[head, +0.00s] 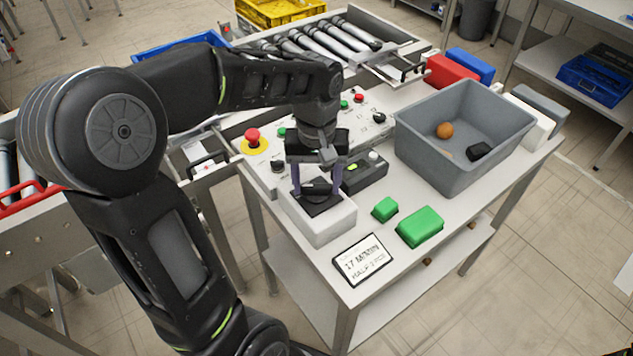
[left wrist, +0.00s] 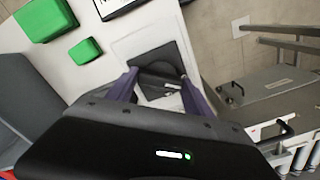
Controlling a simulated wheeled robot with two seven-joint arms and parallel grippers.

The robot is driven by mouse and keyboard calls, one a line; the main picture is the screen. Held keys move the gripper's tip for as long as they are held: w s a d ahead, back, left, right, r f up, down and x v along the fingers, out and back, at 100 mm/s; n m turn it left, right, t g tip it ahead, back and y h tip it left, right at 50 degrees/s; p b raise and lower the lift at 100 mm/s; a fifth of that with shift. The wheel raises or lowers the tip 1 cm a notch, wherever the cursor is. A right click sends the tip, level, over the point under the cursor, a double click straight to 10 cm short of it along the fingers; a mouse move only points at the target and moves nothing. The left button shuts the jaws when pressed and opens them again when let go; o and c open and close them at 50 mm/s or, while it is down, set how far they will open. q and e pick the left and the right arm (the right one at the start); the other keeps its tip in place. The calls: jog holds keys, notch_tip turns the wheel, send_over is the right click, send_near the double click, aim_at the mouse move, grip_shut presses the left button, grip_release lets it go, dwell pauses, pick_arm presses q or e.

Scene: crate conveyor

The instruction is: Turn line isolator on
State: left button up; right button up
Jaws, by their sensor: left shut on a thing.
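A white box (head: 322,226), which looks like the line isolator, stands at the table's near left edge, with a black plate and dark handle (head: 318,188) on top. My left gripper (head: 317,184) points down over it, its purple fingers on either side of the handle and shut on it. In the left wrist view, the dark handle (left wrist: 160,82) lies between the fingers (left wrist: 158,78), on the black plate (left wrist: 152,62) of the white box (left wrist: 130,42). The gripper hides part of the handle, and I cannot read any on or off marking. My right gripper is not in view.
A panel with a red emergency button (head: 253,136) and several small buttons lies behind. A dark control box (head: 366,176) stands right beside the gripper. Green blocks (head: 420,227), a sign (head: 363,260) and a grey crate (head: 415,165) occupy the table's right side.

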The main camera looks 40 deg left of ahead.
aim_at(317, 185)
pick_arm(q)
jog(key=m, duration=0.5)
jog(key=shift+m, duration=0.3)
jog(key=m, duration=0.5)
jog(key=shift+b, duration=0.3)
jog(key=o, duration=1.4)
jog(key=shift+c, duration=0.2)
jog(key=shift+r, duration=0.15)
notch_tip(317, 185, up, 8)
jog(key=shift+f+b, duration=0.2)
jog(key=shift+b, duration=0.2)
